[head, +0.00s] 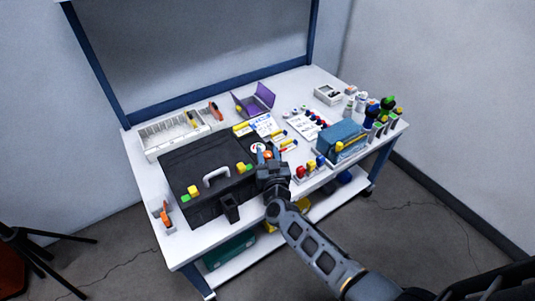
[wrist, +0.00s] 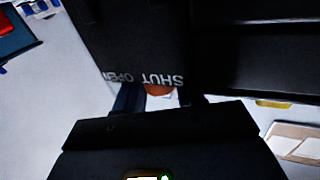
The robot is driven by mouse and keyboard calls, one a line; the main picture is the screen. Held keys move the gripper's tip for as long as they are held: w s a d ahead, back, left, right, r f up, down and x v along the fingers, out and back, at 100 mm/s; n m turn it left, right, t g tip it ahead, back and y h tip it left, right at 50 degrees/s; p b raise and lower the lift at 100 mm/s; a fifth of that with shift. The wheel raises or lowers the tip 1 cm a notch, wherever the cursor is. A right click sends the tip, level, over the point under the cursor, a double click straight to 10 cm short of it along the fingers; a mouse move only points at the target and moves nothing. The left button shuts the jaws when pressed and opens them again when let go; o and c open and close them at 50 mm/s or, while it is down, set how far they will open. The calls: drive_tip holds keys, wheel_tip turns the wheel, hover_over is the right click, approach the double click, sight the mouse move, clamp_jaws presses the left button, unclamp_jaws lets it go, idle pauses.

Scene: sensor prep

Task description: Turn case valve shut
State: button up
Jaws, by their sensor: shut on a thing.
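My gripper (head: 265,157) is at the case's right end. The wrist view shows the case's dark wall (wrist: 135,35) with the words SHUT and OPEN printed upside down. Just beside the lettering, my gripper (wrist: 159,98) is shut on the orange valve (wrist: 158,89). Only a small part of the valve shows between the fingers, so I cannot tell which word it points to.
A blue box (head: 343,138) and several bottles stand at the right of the table. A red-topped rack (head: 308,170) is near the front edge, close to my arm. A white divided tray (head: 172,133) and an open purple case (head: 254,101) are behind.

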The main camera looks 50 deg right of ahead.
drive_tip(key=o, duration=0.9)
drive_tip(key=shift+o, duration=0.2)
drive_tip(key=shift+a, duration=0.1)
drive_tip(key=v, duration=0.7)
drive_tip(key=shift+s+p, duration=0.3)
drive_tip(key=shift+a, duration=0.15)
